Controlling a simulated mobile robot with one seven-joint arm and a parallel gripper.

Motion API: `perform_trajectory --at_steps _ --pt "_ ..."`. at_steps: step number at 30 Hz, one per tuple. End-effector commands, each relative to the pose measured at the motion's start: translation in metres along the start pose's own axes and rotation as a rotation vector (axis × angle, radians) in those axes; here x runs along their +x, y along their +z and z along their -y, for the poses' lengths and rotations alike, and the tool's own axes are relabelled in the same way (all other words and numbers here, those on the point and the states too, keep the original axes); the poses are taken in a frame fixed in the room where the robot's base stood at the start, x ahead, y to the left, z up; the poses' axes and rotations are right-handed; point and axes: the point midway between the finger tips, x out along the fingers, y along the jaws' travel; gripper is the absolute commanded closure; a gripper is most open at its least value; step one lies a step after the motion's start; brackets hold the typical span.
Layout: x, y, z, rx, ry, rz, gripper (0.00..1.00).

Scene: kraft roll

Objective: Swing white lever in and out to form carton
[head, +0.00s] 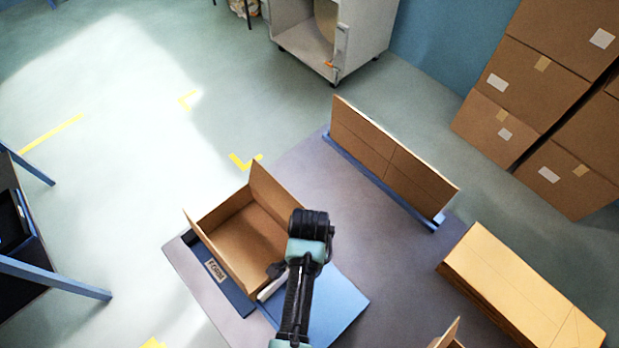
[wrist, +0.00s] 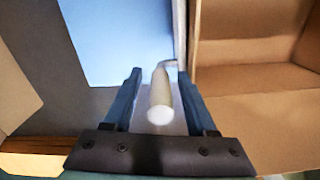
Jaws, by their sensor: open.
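The white lever (wrist: 160,98) shows in the wrist view as a pale rod seen end-on, between the two fingers of my gripper (wrist: 158,90). The fingers are open, with a gap on each side of the lever. In the head view the lever (head: 270,288) is a short white piece beside the carton, partly hidden by my arm. The carton (head: 240,243) stands open-topped with flaps up, left of my gripper (head: 275,270). In the wrist view the carton (wrist: 250,65) is at the right.
A blue plate (head: 340,300) lies right of the carton on the grey table (head: 295,165). Flat cardboard blanks stand in a blue rack (head: 385,187) at the back. A cardboard stack (head: 520,290) lies at the right. Closed boxes (head: 540,90) are piled beyond.

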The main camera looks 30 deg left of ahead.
Motion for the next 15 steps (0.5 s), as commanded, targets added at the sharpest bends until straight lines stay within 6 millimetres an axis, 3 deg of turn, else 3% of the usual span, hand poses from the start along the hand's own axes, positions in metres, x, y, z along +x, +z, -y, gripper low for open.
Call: perform_trajectory --at_steps 5,15 --pt "-0.0001 -0.0001 0.0002 0.0 0.0 0.0 0.43" --pt "-0.0004 -0.0002 0.0001 0.0 0.0 0.0 1.0"
